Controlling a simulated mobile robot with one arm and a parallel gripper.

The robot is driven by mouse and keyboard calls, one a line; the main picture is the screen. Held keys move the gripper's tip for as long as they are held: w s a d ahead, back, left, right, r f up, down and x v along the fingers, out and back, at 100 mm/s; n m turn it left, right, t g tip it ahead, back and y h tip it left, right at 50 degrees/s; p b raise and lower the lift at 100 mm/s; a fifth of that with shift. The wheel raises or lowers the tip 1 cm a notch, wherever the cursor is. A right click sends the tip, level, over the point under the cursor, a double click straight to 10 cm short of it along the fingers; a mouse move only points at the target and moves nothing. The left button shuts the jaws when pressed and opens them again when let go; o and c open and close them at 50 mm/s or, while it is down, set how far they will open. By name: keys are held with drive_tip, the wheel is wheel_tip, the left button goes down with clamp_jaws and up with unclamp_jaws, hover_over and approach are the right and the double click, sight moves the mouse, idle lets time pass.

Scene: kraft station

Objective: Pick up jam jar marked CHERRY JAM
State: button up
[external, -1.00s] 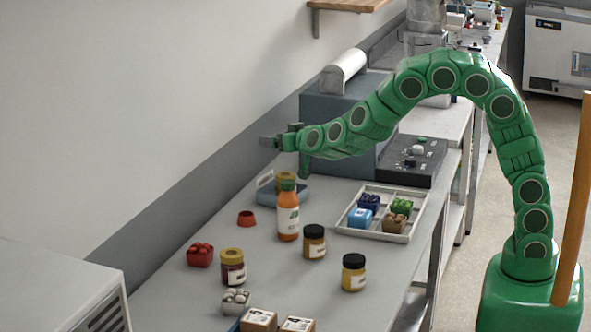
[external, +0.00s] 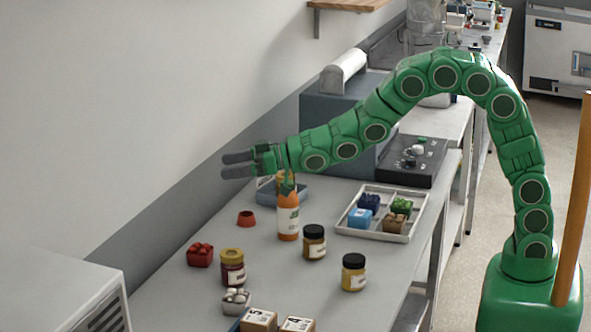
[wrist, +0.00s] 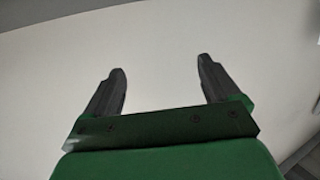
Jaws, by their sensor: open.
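A jar with dark red contents and a gold lid (external: 232,268) stands upright at the front left of the counter; its label is too small to read. Two black-lidded jars stand to its right, one brownish (external: 314,243) and one yellow (external: 353,273), their labels also unreadable. None can be confirmed as CHERRY JAM. My gripper (external: 225,165) is open and empty, raised above the counter at the far left and pointing toward the wall. In the wrist view its two fingers (wrist: 160,66) stand apart with only bare wall beyond them.
An orange bottle (external: 288,218) stands beneath my arm near the middle. A compartment tray (external: 412,235) with small items is to the right. A red basket (external: 200,255), a red ring-shaped item (external: 246,218), a basket of white items (external: 236,301) and boxes (external: 259,320) surround the jars.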

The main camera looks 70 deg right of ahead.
drive_tip(key=s+a+f+n+g+y, duration=0.3)
drive_tip(key=s+a+f+g, duration=0.1)
drive_tip(key=s+a, duration=0.25)
drive_tip(key=n+g, duration=0.1)
drive_tip(key=g, duration=0.1)
approach(235, 252)
drive_tip(key=r+x, duration=0.1)
drive_tip(key=x, duration=0.4)
drive_tip(key=shift+x, duration=1.55)
drive_tip(key=shift+w+a+f, duration=0.35)
drive_tip(key=shift+a+f, duration=0.05)
drive_tip(key=shift+f, duration=0.2)
drive_tip(key=shift+w+a+f, duration=0.35)
drive_tip(key=shift+a+f, duration=0.05)
drive_tip(key=shift+f, duration=0.15)
drive_tip(key=shift+x, duration=1.15)
drive_tip(key=shift+r, duration=0.15)
drive_tip(key=c, duration=1.3)
drive_tip(key=shift+c, duration=0.2)
